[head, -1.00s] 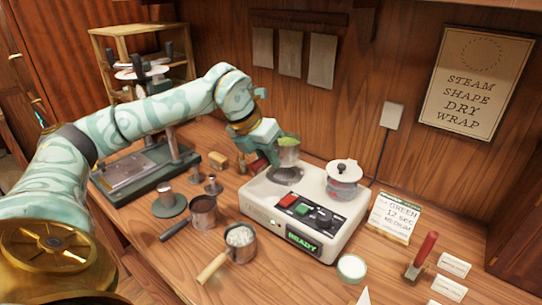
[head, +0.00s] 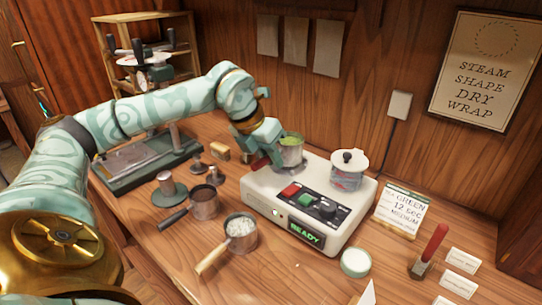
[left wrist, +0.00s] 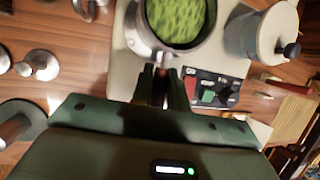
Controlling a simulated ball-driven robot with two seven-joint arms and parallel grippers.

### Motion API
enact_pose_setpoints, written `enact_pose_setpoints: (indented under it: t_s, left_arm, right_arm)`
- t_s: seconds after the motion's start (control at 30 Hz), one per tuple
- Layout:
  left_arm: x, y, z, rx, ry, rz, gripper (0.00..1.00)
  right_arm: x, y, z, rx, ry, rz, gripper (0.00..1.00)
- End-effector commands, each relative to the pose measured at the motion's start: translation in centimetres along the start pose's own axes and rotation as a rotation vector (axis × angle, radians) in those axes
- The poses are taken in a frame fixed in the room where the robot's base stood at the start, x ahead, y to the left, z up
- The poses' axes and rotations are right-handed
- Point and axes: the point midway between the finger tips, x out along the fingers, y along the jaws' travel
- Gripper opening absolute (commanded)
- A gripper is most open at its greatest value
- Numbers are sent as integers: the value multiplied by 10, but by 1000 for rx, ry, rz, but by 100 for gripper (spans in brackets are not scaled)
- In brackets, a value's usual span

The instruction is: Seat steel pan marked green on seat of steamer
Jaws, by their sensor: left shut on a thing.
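The steel pan (head: 292,152), filled with green leaves, is at the back left of the pale steamer (head: 268,190). My left gripper (head: 276,150) is shut on the left side of the pan. In the left wrist view the pan (left wrist: 143,42) is beyond the shut fingers (left wrist: 163,78), over the steamer top (left wrist: 124,80). The pan looks upright. It hides the dark round seat, and I cannot tell whether it rests on the seat or hangs just above it. My right gripper is not in view.
A lidded pot (head: 347,172) stands on the steamer's right side, close to the pan. A wooden-handled pan (head: 238,236) and a dark-handled pan (head: 205,204) stand left of the steamer. A card (head: 402,212) and red-handled tool (head: 430,252) stand to its right.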

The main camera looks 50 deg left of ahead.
Motion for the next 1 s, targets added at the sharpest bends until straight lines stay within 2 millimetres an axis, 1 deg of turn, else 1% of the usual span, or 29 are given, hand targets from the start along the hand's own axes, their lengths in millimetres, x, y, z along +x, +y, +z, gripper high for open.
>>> enact_pose_setpoints:
  t_s: [0.47, 1.0]
  left_arm:
    - [-1, 0, -1, 1, -3, 0, 0]
    - [8, 2, -4, 0, -2, 0, 0]
  right_arm:
    - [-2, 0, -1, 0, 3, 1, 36]
    - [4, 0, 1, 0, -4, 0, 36]
